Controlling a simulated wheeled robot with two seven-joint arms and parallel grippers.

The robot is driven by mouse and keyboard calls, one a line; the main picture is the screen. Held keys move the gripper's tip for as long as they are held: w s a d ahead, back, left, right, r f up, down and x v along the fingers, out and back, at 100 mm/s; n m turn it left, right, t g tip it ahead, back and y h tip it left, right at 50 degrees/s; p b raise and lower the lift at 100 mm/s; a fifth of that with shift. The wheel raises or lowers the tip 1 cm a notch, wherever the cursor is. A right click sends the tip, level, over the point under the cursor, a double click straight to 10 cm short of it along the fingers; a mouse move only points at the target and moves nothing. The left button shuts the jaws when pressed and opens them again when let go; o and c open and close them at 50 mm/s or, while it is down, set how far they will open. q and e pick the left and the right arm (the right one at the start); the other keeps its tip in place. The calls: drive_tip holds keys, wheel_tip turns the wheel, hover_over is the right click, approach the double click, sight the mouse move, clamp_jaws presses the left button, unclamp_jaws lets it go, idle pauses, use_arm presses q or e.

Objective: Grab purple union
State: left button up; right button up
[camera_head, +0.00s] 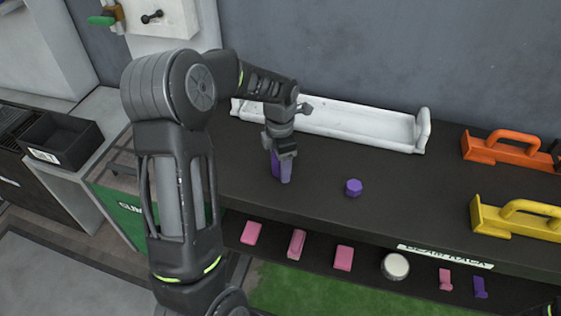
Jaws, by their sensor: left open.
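A purple upright piece (283,172) stands on the dark bench top, with its upper part hidden by my left gripper (279,150). My left gripper points down over this piece and is open, its fingers at the piece's upper end. I cannot tell whether the fingers touch it. A small purple hexagonal piece (353,187) lies on the bench to the right, apart from the gripper. I cannot tell for sure which of the two is the union.
A long white tray (350,125) lies behind the gripper. Orange (490,148) and yellow (510,216) handled blocks stand at right. A lower shelf holds several pink pieces (297,244), a round white-topped item (395,266) and a purple piece (480,287). Bench around the hexagonal piece is clear.

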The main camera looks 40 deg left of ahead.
use_arm(q)
drive_tip(key=shift+c, duration=0.3)
clamp_jaws()
idle(0.7)
